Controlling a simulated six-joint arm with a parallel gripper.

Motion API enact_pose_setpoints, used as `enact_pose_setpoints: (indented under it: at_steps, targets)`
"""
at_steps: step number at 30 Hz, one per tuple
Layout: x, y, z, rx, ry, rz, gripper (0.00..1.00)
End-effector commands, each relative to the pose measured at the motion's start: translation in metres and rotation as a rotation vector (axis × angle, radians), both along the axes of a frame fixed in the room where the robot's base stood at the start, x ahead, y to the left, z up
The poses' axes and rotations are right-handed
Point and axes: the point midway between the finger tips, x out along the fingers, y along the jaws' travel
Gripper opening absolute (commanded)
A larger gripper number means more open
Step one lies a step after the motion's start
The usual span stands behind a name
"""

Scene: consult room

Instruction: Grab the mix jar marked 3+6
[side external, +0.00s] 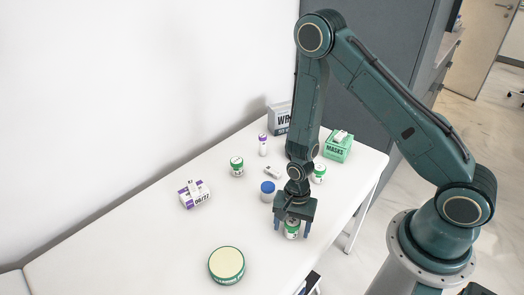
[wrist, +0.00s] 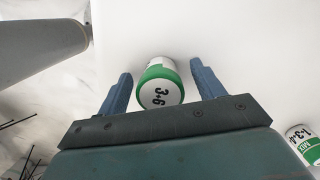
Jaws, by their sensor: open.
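The mix jar marked 3+6 (wrist: 160,88) is white with a green band, and its label reads 3+6 in the wrist view. It stands between the two blue fingers of my gripper (wrist: 160,92), with a gap showing on each side. In the side external view my gripper (side external: 293,220) is over the table, and the jar (side external: 292,231) shows under and between its fingers. My gripper is open and is not closed on the jar. Another green-banded jar, marked with 1 and 3 among other signs (wrist: 306,146), is at the lower right of the wrist view.
On the white table (side external: 120,245) are a blue-capped jar (side external: 268,189), green-banded jars (side external: 237,167) (side external: 319,173), a round green tin (side external: 227,265), a purple-and-white pack (side external: 195,194) and a green masks box (side external: 338,147). The table's left front is clear.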

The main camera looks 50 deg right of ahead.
Motion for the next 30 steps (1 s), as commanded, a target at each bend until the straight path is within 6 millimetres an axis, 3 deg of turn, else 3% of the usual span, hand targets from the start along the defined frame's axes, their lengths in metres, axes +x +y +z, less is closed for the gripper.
enact_pose_setpoints:
  at_steps: [5,13,30]
  targets:
    - [0.0,0.0,0.0002,0.0,0.0,0.0,0.68]
    - [0.0,0.0,0.0002,0.0,0.0,0.0,0.19]
    - [0.0006,0.0,0.0096,-0.001,-0.001,0.0,0.19]
